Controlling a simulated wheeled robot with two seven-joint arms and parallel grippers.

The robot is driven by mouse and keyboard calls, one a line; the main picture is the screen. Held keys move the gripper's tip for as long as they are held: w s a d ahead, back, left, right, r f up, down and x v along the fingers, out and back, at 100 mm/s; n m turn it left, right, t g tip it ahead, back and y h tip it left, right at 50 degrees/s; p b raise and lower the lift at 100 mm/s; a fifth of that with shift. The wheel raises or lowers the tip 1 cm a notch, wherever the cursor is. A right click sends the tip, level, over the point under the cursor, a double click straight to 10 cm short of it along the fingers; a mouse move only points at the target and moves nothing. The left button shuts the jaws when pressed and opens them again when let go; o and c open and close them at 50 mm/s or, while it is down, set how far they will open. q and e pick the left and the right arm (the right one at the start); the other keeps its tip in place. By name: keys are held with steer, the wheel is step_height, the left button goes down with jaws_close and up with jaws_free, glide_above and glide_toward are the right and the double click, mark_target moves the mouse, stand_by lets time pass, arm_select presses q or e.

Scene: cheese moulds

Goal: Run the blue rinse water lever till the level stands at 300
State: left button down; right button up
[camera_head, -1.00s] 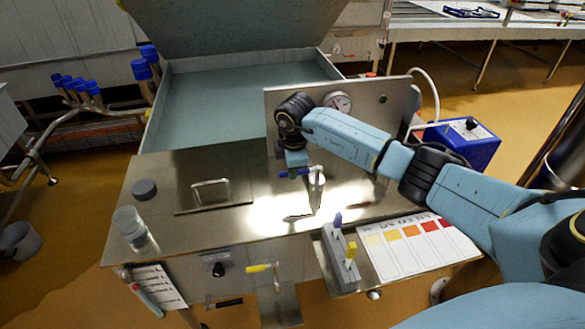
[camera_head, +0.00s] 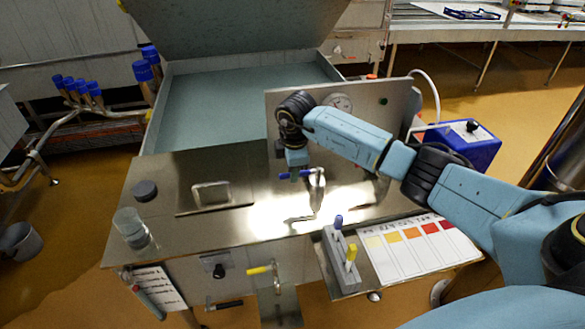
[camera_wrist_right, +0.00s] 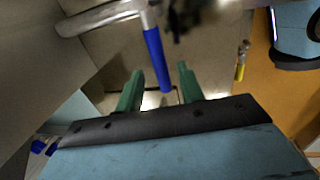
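The blue lever (camera_head: 306,173) sits at the metal spout (camera_head: 317,190) on the steel worktop, below the upright panel. In the right wrist view the lever (camera_wrist_right: 154,60) hangs between the green fingertips of my right gripper (camera_wrist_right: 160,85). A gap shows on each side of it, so the gripper is open around its end and not clamped. In the head view my right gripper (camera_head: 294,170) is small and partly hidden. A clear beaker (camera_head: 131,229) stands at the worktop's left front; its markings and level cannot be read. My left gripper is not in view.
A round gauge (camera_head: 339,103) is on the upright panel (camera_head: 380,125). A grey rack (camera_head: 340,262) with blue and yellow sticks and a colour chart (camera_head: 405,250) are at the front right. A yellow-handled valve (camera_head: 258,270) is on the front face. A basin (camera_head: 240,100) lies behind.

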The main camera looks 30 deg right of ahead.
step_height(320, 180, up, 12)
steer(key=s, duration=0.2)
steer(key=shift+s+a+r+p, duration=0.15)
steer(key=shift+a+p, duration=0.25)
steer(key=shift+p, duration=0.05)
stand_by(1.6)
